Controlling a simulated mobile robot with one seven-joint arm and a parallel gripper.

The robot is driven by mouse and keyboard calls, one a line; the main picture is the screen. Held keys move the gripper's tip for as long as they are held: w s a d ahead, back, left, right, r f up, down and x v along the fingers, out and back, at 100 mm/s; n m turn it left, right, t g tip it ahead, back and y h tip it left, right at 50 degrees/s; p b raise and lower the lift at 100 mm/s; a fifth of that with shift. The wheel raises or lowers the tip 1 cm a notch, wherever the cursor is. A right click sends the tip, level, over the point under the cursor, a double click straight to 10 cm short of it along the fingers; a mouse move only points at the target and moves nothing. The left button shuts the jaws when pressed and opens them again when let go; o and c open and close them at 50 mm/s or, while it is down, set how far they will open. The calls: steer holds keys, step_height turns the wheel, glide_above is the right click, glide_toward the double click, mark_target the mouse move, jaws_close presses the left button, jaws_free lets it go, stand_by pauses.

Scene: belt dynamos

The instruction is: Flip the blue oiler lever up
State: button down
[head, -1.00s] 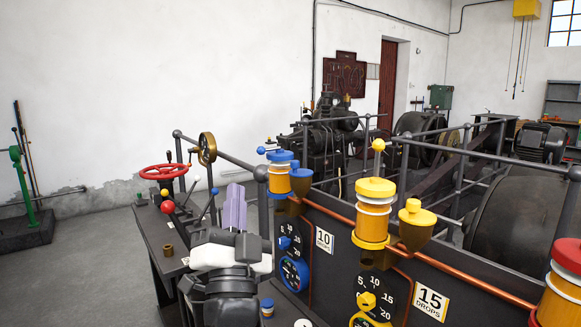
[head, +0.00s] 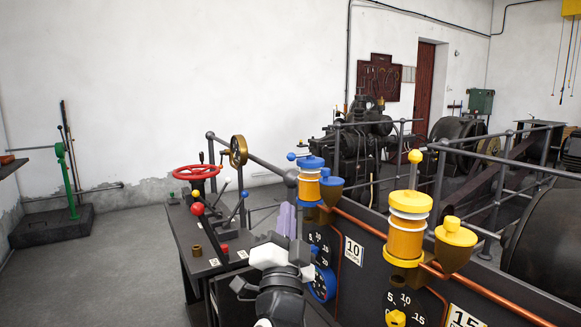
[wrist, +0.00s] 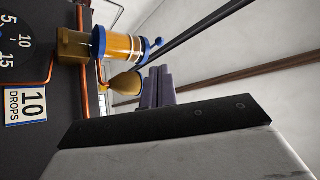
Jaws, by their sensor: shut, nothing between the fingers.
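The blue oiler (head: 306,188) has a blue cap, an amber glass body and blue bands. It stands on the dark panel above the 10 drops plate. Its lever ends in a blue ball (head: 292,156) and sticks out sideways to the left of the cap. My gripper (head: 286,217) has lilac fingers that are shut and empty. It is below and left of the oiler in the head view, apart from the lever. In the wrist view the oiler (wrist: 122,46) lies sideways, just beyond the fingertips (wrist: 157,84). My gripper partly hides the panel.
A yellow oiler (head: 406,238) with its knob upright stands to the right. A bench with a red handwheel (head: 195,172) and ball-topped levers is at left.

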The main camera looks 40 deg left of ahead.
mark_target(291, 158)
steer(key=p+x, duration=0.4)
steer(key=x, duration=0.6)
steer(key=shift+r, duration=0.15)
steer(key=shift+w+a+r, duration=0.2)
steer(key=shift+w+a, duration=0.05)
steer(key=shift+w, duration=0.2)
steer(key=shift+s+r+m+h+p, duration=0.1)
steer(key=shift+r+m+h+p, duration=0.15)
steer(key=shift+m+h+p, duration=0.2)
